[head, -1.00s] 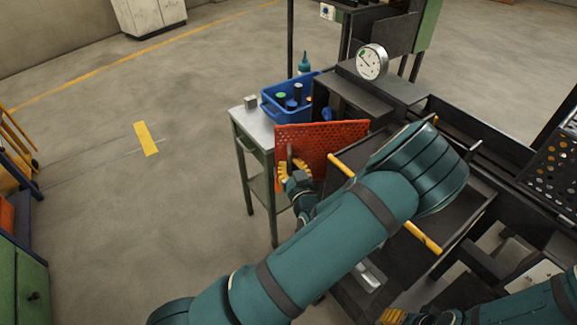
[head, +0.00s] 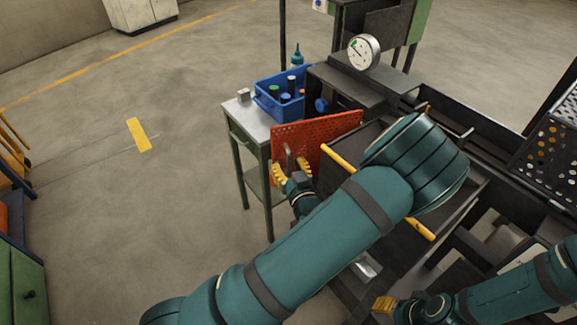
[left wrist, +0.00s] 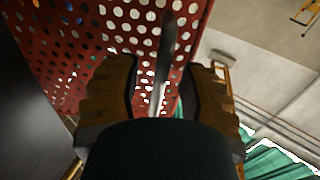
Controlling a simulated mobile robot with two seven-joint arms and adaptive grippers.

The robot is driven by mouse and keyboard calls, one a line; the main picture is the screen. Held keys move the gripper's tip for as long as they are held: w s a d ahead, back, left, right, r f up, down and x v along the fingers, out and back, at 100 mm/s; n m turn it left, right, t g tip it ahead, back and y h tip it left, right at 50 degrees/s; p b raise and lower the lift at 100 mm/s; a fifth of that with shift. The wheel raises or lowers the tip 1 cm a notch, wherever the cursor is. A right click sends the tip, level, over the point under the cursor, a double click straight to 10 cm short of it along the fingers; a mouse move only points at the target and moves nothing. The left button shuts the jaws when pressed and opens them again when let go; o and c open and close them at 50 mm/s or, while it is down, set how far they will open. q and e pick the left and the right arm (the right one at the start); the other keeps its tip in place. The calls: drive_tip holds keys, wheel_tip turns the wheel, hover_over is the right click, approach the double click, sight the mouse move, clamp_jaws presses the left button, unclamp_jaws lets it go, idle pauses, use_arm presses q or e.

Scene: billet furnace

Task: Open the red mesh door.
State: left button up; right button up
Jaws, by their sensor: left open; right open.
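The red mesh door (head: 325,132) is an upright perforated panel at the left end of the dark machine, standing at an angle beside the small metal table. Its grey bar handle (head: 289,158) is on the face toward me. My left gripper (head: 292,170) is at the handle, with its yellow fingers apart. In the left wrist view the handle (left wrist: 163,50) passes between the open fingers of the left gripper (left wrist: 165,95), with the mesh (left wrist: 75,40) behind; contact is not clear. My right gripper (head: 384,304) is open and empty at the lower edge, away from the door.
A blue bin (head: 268,98) with bottles stands on the metal table (head: 240,118) left of the machine. A yellow rail (head: 340,158) runs along the machine's front, partly behind my left arm. A round gauge (head: 363,51) stands at the back.

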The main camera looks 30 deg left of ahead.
use_arm(q)
drive_tip(key=v, duration=1.2)
wheel_tip(320, 180, down, 15)
drive_tip(key=s+d+m+g+h, duration=0.25)
drive_tip(key=g+h, duration=0.25)
drive_tip(key=h, duration=0.3)
drive_tip(key=s+d+f+m+g+h, duration=0.2)
drive_tip(key=s+d+m+g+h, duration=0.3)
drive_tip(key=h, duration=0.4)
drive_tip(key=shift+s+d+g, duration=0.3)
drive_tip(key=shift+s+d, duration=0.35)
drive_tip(key=shift+s, duration=0.15)
